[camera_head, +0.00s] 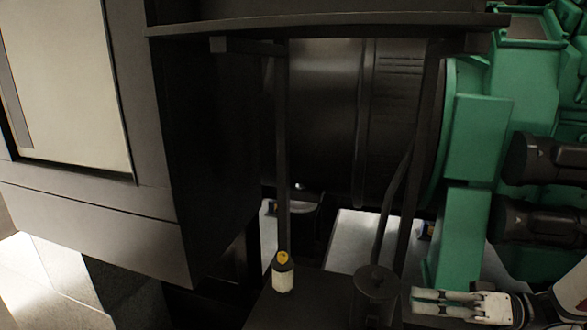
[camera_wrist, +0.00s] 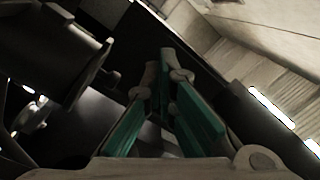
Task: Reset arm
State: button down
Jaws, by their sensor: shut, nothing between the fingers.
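My gripper (camera_head: 416,300) is at the lower right of the head view, with its pale fingers pointing left and close together. It is empty and apart from the green machine above it. In the wrist view, my gripper (camera_wrist: 160,65) shows its two fingers with green inner pads, and nothing is held between them. The far part of my arm is cut off by the right edge of the head view.
A grey cabinet (camera_head: 85,215) fills the left. A dark drum (camera_head: 330,120) sits behind dark posts, beside a green machine (camera_head: 478,140).

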jog(key=s+a+r+g+h, duration=0.6)
jog(key=s+a+g+h, duration=0.15)
jog(key=s+h, duration=0.3)
jog(key=s+d+r+m+t+h+p, duration=0.1)
jog(key=s+r+m+t+h, duration=0.4)
jog(key=s+r+t+h, duration=0.2)
jog(key=shift+s+d+r+t, duration=0.25)
jog(key=shift+s+r+t, duration=0.1)
jog(key=shift+s+r, duration=0.35)
